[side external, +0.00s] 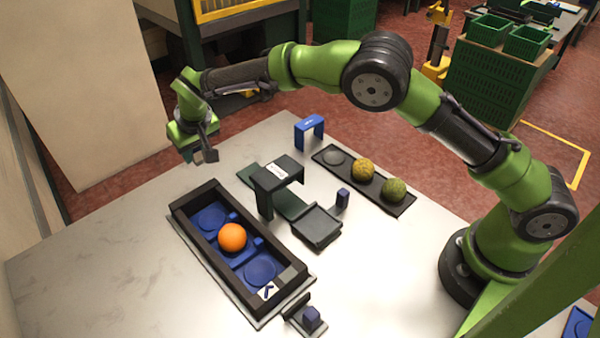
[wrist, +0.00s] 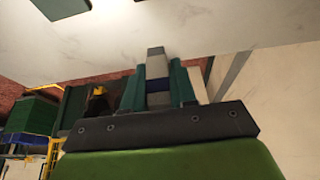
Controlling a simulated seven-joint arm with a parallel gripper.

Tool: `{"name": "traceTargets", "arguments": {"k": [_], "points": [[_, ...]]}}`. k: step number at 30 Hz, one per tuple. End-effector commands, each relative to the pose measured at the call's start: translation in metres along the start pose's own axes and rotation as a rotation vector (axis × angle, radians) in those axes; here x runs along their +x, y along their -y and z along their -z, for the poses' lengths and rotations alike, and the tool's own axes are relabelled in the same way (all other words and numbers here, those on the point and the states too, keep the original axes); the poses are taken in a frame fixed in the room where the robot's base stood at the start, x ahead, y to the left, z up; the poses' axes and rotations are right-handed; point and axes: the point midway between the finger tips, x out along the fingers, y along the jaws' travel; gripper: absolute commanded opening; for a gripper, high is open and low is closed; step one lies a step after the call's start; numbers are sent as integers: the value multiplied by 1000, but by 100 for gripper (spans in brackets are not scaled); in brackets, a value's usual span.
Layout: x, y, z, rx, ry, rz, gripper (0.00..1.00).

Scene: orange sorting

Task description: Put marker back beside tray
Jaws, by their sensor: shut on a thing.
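My gripper (side external: 204,153) is raised beyond the far left end of the black tray (side external: 186,229), out past the table's back edge. In the wrist view its two green fingers (wrist: 158,84) are closed on a small grey-and-blue piece, which I take for the marker (wrist: 156,66). In the side view the held piece is too small and dark to make out clearly. The tray has blue round seats inside, and an orange (side external: 232,237) sits in the middle one.
A dark stand (side external: 277,172) with a square plate (side external: 317,226) is right of the tray. A blue arch (side external: 309,131), a small blue block (side external: 343,198) and a rack (side external: 379,187) with two round fruits stand behind. A holder with another blue block (side external: 311,318) is near the front. The left table is clear.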

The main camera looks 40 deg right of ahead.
Motion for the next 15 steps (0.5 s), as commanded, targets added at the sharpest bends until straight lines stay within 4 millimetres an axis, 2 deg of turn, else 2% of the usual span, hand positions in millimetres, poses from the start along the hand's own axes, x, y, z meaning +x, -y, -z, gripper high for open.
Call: {"name": "traceTargets", "arguments": {"k": [15], "points": [[41,-1,-18,0,1,-1,0]]}}
